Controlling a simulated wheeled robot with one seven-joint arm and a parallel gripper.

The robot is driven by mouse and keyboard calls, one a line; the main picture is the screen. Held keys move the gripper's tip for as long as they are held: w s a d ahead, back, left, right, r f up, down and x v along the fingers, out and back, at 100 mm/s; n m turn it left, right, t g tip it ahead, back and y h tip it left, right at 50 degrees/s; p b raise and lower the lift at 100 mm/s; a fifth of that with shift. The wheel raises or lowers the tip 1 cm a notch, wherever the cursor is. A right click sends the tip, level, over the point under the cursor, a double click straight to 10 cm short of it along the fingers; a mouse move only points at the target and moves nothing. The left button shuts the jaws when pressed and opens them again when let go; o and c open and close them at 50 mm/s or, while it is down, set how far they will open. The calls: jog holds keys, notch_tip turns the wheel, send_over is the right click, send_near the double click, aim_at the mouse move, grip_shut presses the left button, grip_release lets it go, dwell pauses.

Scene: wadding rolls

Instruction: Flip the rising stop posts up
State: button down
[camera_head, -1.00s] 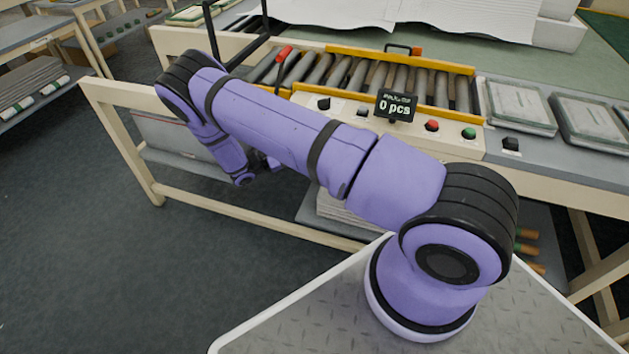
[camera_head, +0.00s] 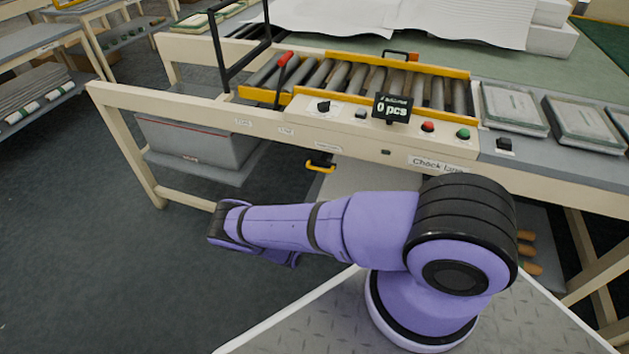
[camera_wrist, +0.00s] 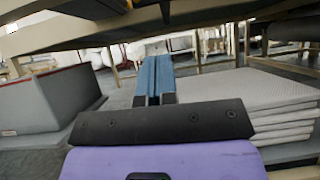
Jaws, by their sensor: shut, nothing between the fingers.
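I cannot pick out raised stop posts on the roller bed (camera_head: 345,75) in the head view. A black lever with a red grip (camera_head: 285,60) stands up at the bed's left end. A yellow handle (camera_head: 320,167) sits below the bench's front rail. A black knob (camera_head: 323,106) is on the front panel (camera_head: 345,118). My gripper (camera_wrist: 154,72), with its blue fingers shut and empty, shows in the wrist view below a bench underside. In the head view my arm is low in front of the bench; its fingers are hidden there.
A counter display (camera_head: 392,108) reads "0 pcs", beside red (camera_head: 428,127) and green (camera_head: 463,134) buttons. A black frame (camera_head: 218,45) rises at the bed's left. A grey bin (camera_wrist: 45,100) is left of my fingers, a stack of pale sheets (camera_wrist: 280,105) right. Floor at left is clear.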

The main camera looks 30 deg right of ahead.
aim_at(314, 169)
jog(key=shift+s+f+n+t+y, duration=0.4)
jog(key=shift+s+f+n+t, duration=0.1)
jog(key=shift+f+n+t, duration=0.15)
jog(key=s+a+r+x, duration=0.1)
jog(key=r+x, duration=0.1)
jog(key=x, duration=1.1)
jog(key=shift+a+r, duration=0.15)
jog(key=shift+a, duration=0.05)
jog(key=shift+r, duration=2.3)
